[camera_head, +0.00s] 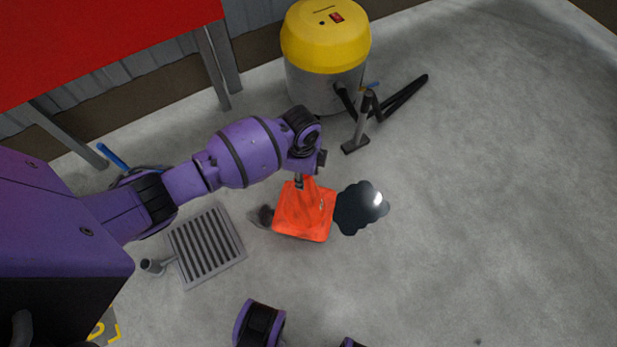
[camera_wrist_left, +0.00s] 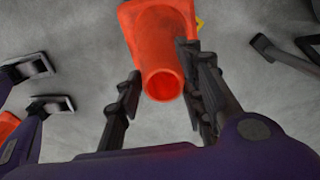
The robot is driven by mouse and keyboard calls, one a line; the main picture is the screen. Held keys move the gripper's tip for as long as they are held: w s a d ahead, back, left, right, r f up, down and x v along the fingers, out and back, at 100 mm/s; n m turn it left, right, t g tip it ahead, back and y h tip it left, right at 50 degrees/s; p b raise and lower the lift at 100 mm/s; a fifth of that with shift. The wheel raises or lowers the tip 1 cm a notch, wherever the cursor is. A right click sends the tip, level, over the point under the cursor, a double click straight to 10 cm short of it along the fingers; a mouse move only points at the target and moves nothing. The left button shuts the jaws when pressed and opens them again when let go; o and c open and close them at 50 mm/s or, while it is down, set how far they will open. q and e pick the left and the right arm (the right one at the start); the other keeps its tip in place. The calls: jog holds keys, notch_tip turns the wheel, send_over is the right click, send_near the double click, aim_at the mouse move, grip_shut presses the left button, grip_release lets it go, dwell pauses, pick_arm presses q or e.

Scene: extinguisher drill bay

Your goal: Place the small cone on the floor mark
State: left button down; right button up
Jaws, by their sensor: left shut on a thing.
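The small orange cone (camera_head: 303,213) is upright in the head view, its square base down and its top at my left gripper (camera_head: 300,178). My left gripper is shut on the cone. In the left wrist view its fingers (camera_wrist_left: 160,88) are either side of the cone (camera_wrist_left: 158,40). A dark shadow lies left of the base; I cannot tell whether the base touches the floor. A yellow marking (camera_head: 106,328) on the floor shows at the lower left, mostly hidden behind my arm; it may be the floor mark. My right gripper cannot be made out.
A dark puddle (camera_head: 361,207) lies just right of the cone, a floor drain grate (camera_head: 207,244) to its left. A yellow-topped vacuum (camera_head: 326,45) with a hose and floor nozzle (camera_head: 355,146) stands behind. A red table (camera_head: 90,45) is at upper left. The right floor is clear.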

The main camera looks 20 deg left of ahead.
pick_arm(q)
jog(key=shift+w+d+f+b, duration=0.2)
jog(key=shift+w+f+b, duration=0.4)
jog(key=shift+w+f, duration=0.6)
jog(key=f+b, duration=0.1)
jog(key=f, duration=0.2)
jog(key=shift+w+f, duration=0.2)
jog(key=shift+b, duration=0.3)
jog(key=c, duration=1.2)
grip_release()
jog(key=shift+o, duration=0.2)
